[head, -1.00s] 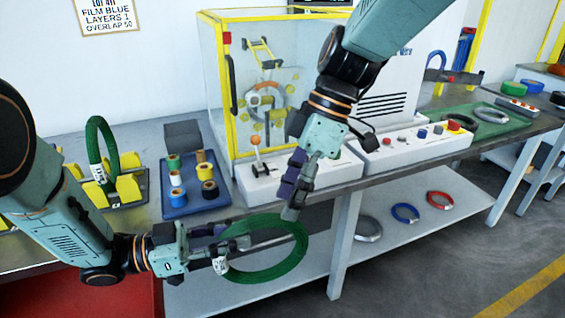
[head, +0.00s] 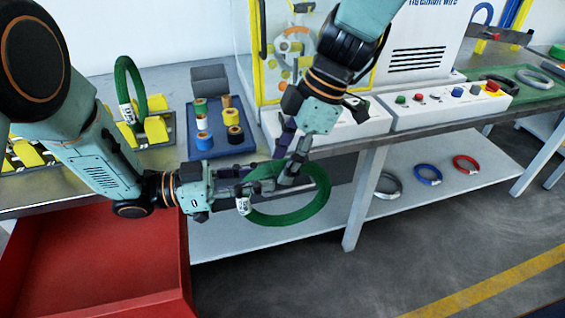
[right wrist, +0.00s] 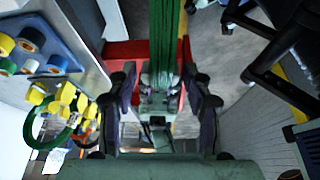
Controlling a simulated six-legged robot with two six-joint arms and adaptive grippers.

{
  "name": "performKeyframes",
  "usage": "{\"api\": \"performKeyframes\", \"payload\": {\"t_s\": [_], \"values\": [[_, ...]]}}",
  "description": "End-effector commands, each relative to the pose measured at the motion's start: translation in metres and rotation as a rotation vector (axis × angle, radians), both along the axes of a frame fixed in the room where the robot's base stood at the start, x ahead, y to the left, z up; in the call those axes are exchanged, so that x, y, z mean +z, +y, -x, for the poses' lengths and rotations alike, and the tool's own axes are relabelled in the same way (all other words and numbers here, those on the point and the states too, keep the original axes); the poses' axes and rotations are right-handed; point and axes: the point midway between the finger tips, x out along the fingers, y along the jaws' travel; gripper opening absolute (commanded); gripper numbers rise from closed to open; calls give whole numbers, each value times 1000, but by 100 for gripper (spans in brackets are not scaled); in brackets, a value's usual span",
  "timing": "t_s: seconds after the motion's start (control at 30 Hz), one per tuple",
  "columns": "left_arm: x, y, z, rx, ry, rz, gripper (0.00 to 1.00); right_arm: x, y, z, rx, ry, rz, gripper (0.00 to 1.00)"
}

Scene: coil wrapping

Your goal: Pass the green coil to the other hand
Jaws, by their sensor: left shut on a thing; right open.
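The green coil (head: 318,205) is held out in front of the table edge in the head view, with a white tag near its left side. My left gripper (head: 262,183) is shut on the coil's left part. My right gripper (head: 288,165) points down at the coil's upper part from above and is open. In the right wrist view the green coil (right wrist: 169,45) runs as a vertical band between the open fingers of my right gripper (right wrist: 165,100). Whether the fingers touch the coil cannot be told.
A second green coil (head: 122,82) stands on a yellow-blocked rack at the left. A blue tray (head: 212,146) holds several tape rolls. A red bin (head: 100,262) is below left. The lower shelf bears blue (head: 429,175), red (head: 466,163) and grey (head: 388,185) coils.

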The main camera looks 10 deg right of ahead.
Motion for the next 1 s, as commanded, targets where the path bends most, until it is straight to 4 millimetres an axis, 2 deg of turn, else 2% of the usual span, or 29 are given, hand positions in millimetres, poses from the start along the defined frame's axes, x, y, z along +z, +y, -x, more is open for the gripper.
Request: {"api": "performKeyframes", "payload": {"t_s": [0.2,0.5,1.0], "values": [[2,0,-1,0,-2,3,0,-15,6,0,1,1,1,50],[2,0,-1,0,-2,3,0,-16,7,0,0,0,0,50],[2,0,0,0,-2,4,0,-16,7,0,0,-1,0,8]]}}
